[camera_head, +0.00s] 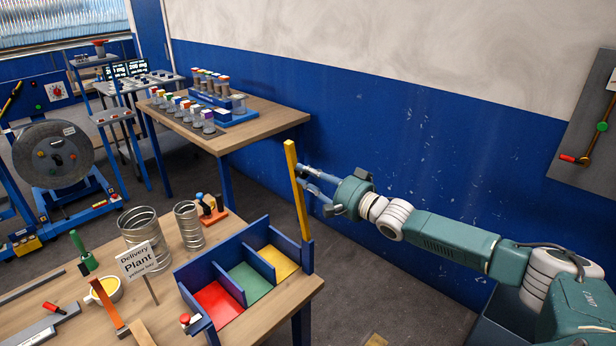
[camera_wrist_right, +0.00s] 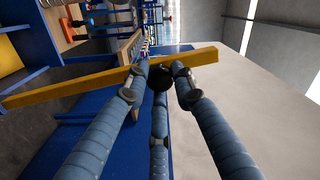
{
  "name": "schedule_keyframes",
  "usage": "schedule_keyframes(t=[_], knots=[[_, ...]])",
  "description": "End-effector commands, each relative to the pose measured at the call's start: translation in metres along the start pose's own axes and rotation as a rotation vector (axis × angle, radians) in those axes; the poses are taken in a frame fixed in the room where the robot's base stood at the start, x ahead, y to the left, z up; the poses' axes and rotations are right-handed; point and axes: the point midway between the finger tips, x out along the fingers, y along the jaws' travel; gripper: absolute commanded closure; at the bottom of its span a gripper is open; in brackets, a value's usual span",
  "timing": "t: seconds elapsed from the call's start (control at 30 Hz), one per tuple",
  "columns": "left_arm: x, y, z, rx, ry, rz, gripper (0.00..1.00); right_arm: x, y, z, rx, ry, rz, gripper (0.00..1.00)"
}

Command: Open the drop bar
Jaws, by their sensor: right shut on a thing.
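The drop bar (camera_head: 297,190) is a yellow bar standing nearly upright, leaning slightly left at the top. Its lower end meets a short blue post (camera_head: 307,258) at the right end of a blue-walled bin with three compartments (camera_head: 215,258). My right gripper (camera_head: 309,180) comes in from the right and is shut on the upper part of the bar. In the right wrist view the yellow bar (camera_wrist_right: 95,82) crosses in front of the blue fingers, whose tips (camera_wrist_right: 160,72) meet it. The exact finger contact is partly hidden. My left gripper is not in view.
The bin's compartments have red, green and yellow floors. Metal cans (camera_head: 188,224), a sign (camera_head: 138,260) and tools share its wooden table (camera_head: 100,268). A second table (camera_head: 255,122) with jars stands behind. A blue and white wall is behind my right arm.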

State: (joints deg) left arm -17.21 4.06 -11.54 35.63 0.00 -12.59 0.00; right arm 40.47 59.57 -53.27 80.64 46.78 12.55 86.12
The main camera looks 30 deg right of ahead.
Motion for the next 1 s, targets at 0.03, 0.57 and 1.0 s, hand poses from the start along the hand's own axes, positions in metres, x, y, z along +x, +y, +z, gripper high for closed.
schedule_keyframes(t=[0.03,0.57,1.0], knots=[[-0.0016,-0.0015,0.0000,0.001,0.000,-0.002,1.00,-0.0003,0.0000,-0.0013,0.007,0.001,0.003,1.00],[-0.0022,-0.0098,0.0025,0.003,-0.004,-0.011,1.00,-0.0004,0.0017,-0.0004,0.026,0.000,0.006,0.73],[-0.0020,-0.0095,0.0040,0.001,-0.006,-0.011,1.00,-0.0027,0.0017,-0.0003,0.026,0.000,0.005,0.56]])
